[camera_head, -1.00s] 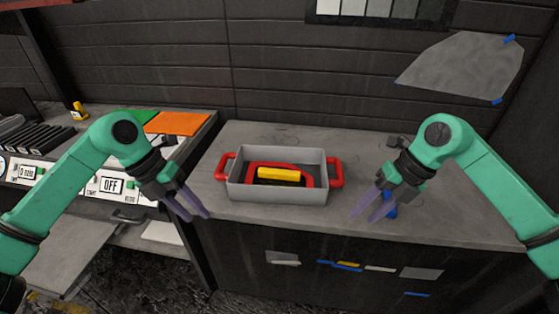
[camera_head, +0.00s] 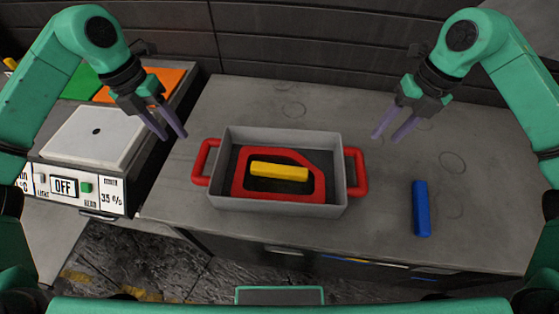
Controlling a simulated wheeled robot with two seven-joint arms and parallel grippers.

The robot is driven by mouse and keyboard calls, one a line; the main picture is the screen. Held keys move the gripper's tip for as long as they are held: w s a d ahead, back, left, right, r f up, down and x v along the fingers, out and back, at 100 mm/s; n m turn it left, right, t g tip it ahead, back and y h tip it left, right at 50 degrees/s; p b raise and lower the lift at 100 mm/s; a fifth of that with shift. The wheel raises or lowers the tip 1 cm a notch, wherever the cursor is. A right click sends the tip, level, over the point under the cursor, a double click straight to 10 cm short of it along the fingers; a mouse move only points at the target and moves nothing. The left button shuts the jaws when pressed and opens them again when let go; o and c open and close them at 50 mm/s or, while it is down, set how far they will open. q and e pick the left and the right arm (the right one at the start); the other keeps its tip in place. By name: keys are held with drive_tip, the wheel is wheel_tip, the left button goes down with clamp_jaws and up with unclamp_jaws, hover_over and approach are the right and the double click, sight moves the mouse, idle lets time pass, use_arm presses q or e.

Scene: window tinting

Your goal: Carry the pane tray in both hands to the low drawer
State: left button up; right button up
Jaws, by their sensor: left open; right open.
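The pane tray (camera_head: 278,204) is a grey box with red handles on its left and right ends. It sits on the grey counter. Inside lie a red frame-shaped piece (camera_head: 240,180) and a yellow bar (camera_head: 279,171). My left gripper (camera_head: 172,135) is open and empty, above and to the left of the left handle (camera_head: 203,162), apart from it. My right gripper (camera_head: 389,137) is open and empty, up and to the right of the right handle (camera_head: 356,171), apart from it. The low drawer cannot be made out clearly.
A blue bar (camera_head: 421,208) lies on the counter (camera_head: 480,225) right of the tray. A meter unit (camera_head: 95,135) with a pale plate and an OFF display stands at the left, with green and orange sheets (camera_head: 160,80) behind. The dark wall closes off the back.

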use_arm(q)
drive_tip(key=s, duration=0.1)
use_arm(e)
drive_tip(key=s, duration=0.1)
use_arm(q)
hover_over(198, 163)
drive_tip(key=a, duration=0.2)
wheel_tip(198, 163, down, 5)
use_arm(e)
hover_over(362, 164)
drive_tip(key=d, duration=0.2)
wheel_tip(362, 164, down, 5)
use_arm(q)
drive_tip(key=f, duration=0.3)
drive_tip(key=d+f, duration=0.1)
drive_tip(key=f, duration=0.2)
drive_tip(key=d+f, duration=0.1)
drive_tip(key=f, duration=0.2)
drive_tip(key=shift+d+f, duration=0.1)
drive_tip(key=shift+f, duration=0.1)
use_arm(e)
drive_tip(key=f, duration=0.3)
drive_tip(key=a+f, duration=0.1)
drive_tip(key=f, duration=0.2)
drive_tip(key=a+f, duration=0.1)
drive_tip(key=f, duration=0.2)
drive_tip(key=shift+a+f, duration=0.15)
drive_tip(key=shift+f, duration=0.05)
use_arm(q)
drive_tip(key=shift+s, duration=0.1)
